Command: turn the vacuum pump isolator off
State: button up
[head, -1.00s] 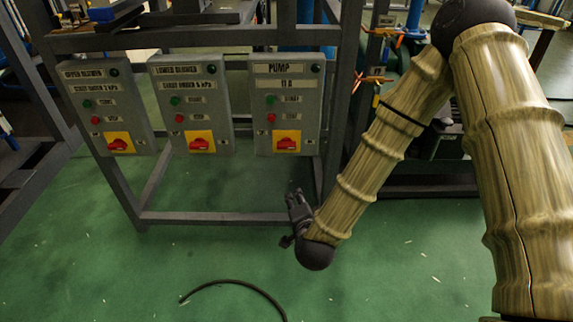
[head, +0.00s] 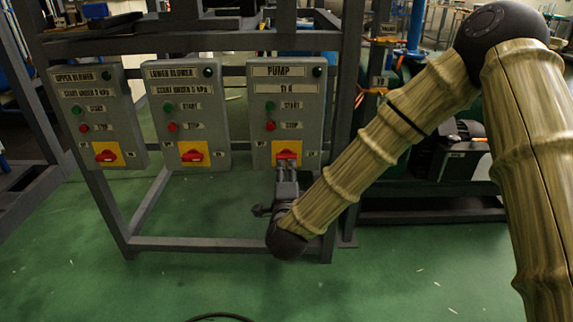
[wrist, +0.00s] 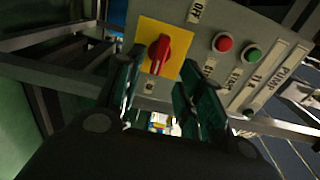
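The pump isolator is a red rotary handle (head: 287,155) on a yellow plate at the bottom of the grey PUMP box (head: 313,110). The handle lies roughly crosswise on its plate. In the wrist view the handle (wrist: 160,52) and yellow plate (wrist: 178,67) are clear, with an OFF label (wrist: 196,11) beside the plate. My gripper (head: 286,168) is just below and in front of the handle. In the wrist view my gripper (wrist: 160,88) is open, its fingers spread to either side below the handle. Nothing is held; contact cannot be told.
The LOWER BLOWER box (head: 183,115) and UPPER BLOWER box (head: 98,115) hang to the left with similar red handles. A red button (wrist: 223,43) and green button (wrist: 253,55) sit above the isolator on the box. A grey frame (head: 200,243) carries the boxes. The green floor in front is mostly clear.

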aim_at(287, 160)
jog(key=w+b, duration=0.2)
jog(key=w, duration=0.5)
jog(key=shift+w, duration=0.2)
jog(key=shift+c, duration=0.3)
grip_shut()
